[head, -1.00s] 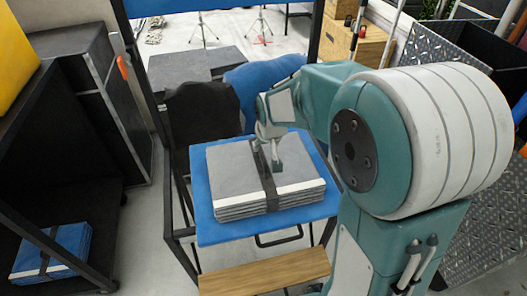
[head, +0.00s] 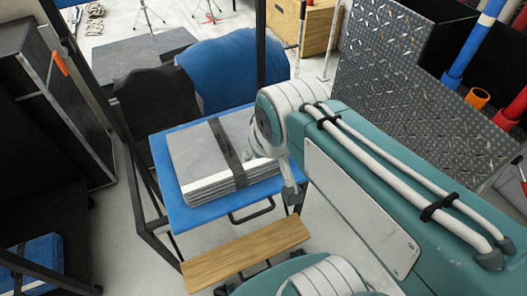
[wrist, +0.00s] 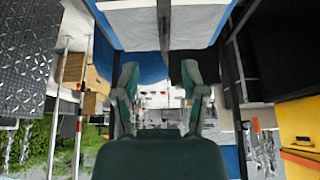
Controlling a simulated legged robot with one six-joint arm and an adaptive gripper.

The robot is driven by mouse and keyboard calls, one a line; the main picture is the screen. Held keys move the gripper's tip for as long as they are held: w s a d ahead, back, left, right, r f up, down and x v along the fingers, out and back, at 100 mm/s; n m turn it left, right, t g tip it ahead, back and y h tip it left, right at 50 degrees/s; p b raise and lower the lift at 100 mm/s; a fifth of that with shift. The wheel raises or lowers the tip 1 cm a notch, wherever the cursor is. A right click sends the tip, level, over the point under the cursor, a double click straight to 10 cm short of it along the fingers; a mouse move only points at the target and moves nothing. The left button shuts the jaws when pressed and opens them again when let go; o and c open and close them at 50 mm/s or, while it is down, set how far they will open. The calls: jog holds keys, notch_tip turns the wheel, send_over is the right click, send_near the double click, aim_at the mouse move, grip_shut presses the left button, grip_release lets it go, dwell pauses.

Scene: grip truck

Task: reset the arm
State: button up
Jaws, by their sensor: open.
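My arm is folded in close in the head view, its large teal and white links filling the lower right. My gripper shows in the wrist view (wrist: 160,75) with two teal fingers spread apart and nothing between them. In the head view its end is small and partly hidden by the arm, near the right side of a strapped stack of grey sheets (head: 195,150). The stack lies flat on the blue top of a cart (head: 183,216), with a black strap across it. The stack also shows at the top of the wrist view (wrist: 130,30).
A wooden board (head: 245,254) sits low at the cart's front. Blue (head: 232,70) and black draped shapes stand behind the cart. A black case (head: 60,100) is at the left. A metal tread-plate panel (head: 400,95) is at the right, beside colored tubes.

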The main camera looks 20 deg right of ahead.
jog(key=shift+s, duration=1.4)
